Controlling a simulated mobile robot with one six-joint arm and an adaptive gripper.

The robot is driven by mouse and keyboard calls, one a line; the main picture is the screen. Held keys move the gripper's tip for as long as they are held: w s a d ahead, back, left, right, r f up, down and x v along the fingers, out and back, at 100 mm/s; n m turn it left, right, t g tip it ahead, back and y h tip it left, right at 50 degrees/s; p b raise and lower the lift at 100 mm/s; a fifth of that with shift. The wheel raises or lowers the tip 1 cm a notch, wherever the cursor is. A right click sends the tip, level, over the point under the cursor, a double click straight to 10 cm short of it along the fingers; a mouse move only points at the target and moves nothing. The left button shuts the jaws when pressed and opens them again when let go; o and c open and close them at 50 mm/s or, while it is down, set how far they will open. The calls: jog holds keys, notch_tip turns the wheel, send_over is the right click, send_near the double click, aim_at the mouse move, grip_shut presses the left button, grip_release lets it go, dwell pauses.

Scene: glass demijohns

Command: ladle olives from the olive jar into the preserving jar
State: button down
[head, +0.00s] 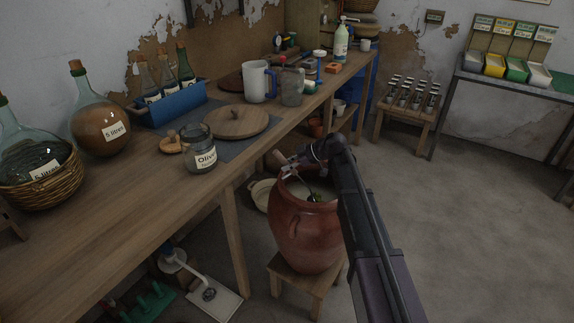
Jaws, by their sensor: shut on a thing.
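The olive jar (306,235), a large reddish-brown earthenware pot, stands open on a low wooden stool. My gripper (293,168) is above its mouth, shut on the ladle. The ladle (314,197) hangs down from it; its dark bowl, with something green at it, shows within the jar mouth, over pale contents. I cannot tell whether the bowl touches the contents. My arm covers the jar's right side. The preserving jar (201,155), clear glass with a label starting "Olive", stands open on the workbench to the left and looks empty.
The workbench (95,215) holds a round wooden lid (236,122), a small wooden lid (171,145), a blue bottle crate (174,103), a white jug (256,82) and large demijohns (98,125). The bench edge lies between the two jars.

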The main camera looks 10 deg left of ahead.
jog(key=shift+d, duration=0.1)
dwell(0.3)
jog(key=shift+r+p, duration=2.9)
jog(key=shift+p, duration=0.1)
notch_tip(320, 180, up, 12)
jog(key=p, duration=1.2)
notch_tip(320, 180, up, 16)
jog(key=p, duration=1.6)
jog(key=shift+r, duration=0.15)
jog(key=shift+w, duration=0.1)
